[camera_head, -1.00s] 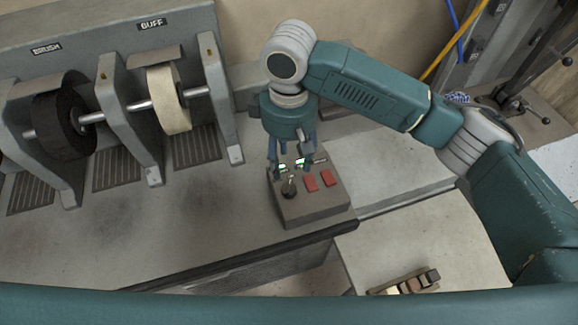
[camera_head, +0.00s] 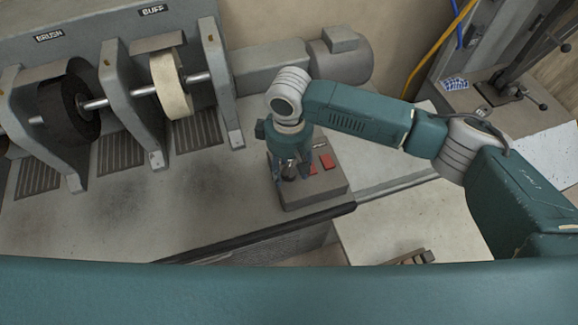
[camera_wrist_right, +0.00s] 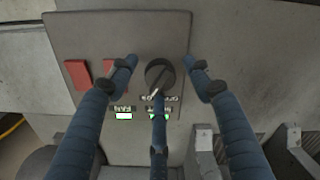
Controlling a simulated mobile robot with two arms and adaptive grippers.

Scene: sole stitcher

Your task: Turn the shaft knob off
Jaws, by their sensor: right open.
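The shaft knob is a dark round knob with a pointer line (camera_wrist_right: 160,75) on a grey control box (camera_head: 322,186). In the wrist view its pointer aims down toward the lettering, which is upside down and hard to read. My right gripper (camera_head: 288,176) is directly over the knob in the head view and hides most of it. In the wrist view the right gripper (camera_wrist_right: 159,68) is open, with blue fingers on both sides of the knob and a third finger below it. Gaps show beside the knob; contact with the third finger is unclear. My left gripper is not in view.
Two red switches (camera_wrist_right: 77,74) sit beside the knob, one partly behind a finger. The brush wheel (camera_head: 68,108) and buff wheel (camera_head: 171,84) stand at the left. The bench top (camera_head: 200,205) between is clear.

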